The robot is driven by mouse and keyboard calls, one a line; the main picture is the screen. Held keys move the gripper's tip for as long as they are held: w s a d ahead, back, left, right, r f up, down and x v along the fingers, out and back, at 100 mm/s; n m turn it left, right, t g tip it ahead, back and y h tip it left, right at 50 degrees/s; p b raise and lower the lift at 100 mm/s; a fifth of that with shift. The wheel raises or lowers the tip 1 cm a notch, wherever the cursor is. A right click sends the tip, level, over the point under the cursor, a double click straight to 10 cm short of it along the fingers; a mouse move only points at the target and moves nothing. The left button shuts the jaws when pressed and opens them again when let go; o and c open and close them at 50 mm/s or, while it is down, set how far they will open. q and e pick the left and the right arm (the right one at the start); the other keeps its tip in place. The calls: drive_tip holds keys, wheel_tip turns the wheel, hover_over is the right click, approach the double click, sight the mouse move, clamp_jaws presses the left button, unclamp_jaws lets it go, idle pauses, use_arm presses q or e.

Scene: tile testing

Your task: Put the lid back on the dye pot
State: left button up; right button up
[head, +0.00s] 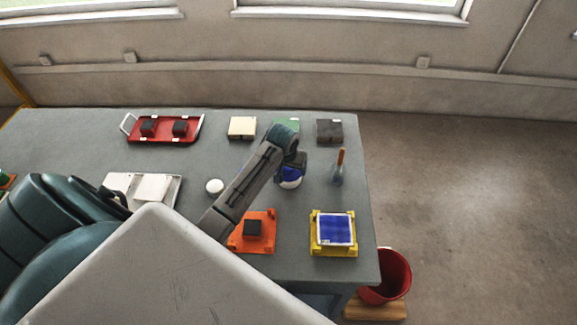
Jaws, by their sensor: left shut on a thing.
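My left arm reaches in from the lower left and bends down. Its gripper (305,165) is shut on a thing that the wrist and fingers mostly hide. Right at the gripper is a small round blue and white thing, which looks like the dye pot (290,183). I cannot tell if the fingers touch it, or where the blue part ends and the held thing begins. A small round white thing (214,186) lies on the grey table left of the arm; I cannot tell whether it is a lid. My right gripper is not in view.
A brush (339,170) stands to the right. A red tray (163,138), a beige block (242,126) and a dark block (329,129) are behind. A red bucket (390,279) stands off the table.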

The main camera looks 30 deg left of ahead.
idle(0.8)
use_arm(q)
drive_tip(key=o, duration=0.9)
drive_tip(key=shift+r, duration=3.45)
clamp_jaws()
drive_tip(key=shift+f, duration=0.15)
